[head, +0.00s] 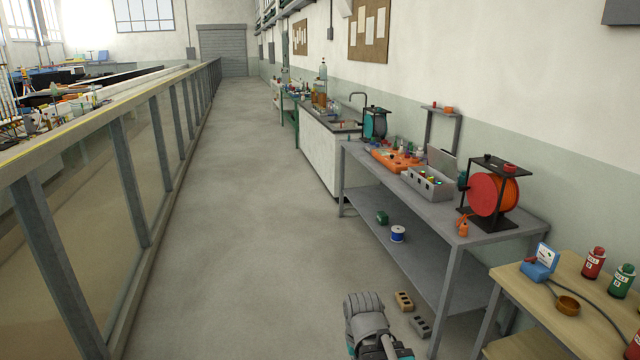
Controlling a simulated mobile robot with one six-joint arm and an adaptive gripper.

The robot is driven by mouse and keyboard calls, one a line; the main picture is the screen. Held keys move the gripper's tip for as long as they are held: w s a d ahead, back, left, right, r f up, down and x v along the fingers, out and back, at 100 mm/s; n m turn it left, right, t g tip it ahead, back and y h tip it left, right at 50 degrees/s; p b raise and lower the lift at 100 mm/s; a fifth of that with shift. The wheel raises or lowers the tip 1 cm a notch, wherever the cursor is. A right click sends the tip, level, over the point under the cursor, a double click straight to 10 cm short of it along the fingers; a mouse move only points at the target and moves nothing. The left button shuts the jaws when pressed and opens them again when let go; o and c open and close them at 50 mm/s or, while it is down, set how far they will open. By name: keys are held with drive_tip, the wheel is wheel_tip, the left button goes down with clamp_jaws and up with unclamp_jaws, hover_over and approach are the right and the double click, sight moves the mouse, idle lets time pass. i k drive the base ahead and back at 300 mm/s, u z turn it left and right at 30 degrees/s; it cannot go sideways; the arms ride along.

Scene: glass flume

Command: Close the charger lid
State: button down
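A grey box (428,184) with small coloured spots along its inside stands on the grey metal bench; it looks like the charger. A grey panel (442,161) stands raised at its back right side and looks like its open lid. Whether the panel is hinged to the box is too small to tell. Part of my arm shows at the bottom middle, well short of the bench and apart from the box. My gripper's fingers cannot be made out.
A wooden table (575,275) stands at right. The aisle (240,230) is clear.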

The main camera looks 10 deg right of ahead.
sight(443, 161)
drive_tip(key=u, duration=0.05)
drive_tip(key=i, duration=2.1)
drive_tip(key=z, duration=1.4)
drive_tip(key=i, duration=1.35)
drive_tip(key=u, duration=0.05)
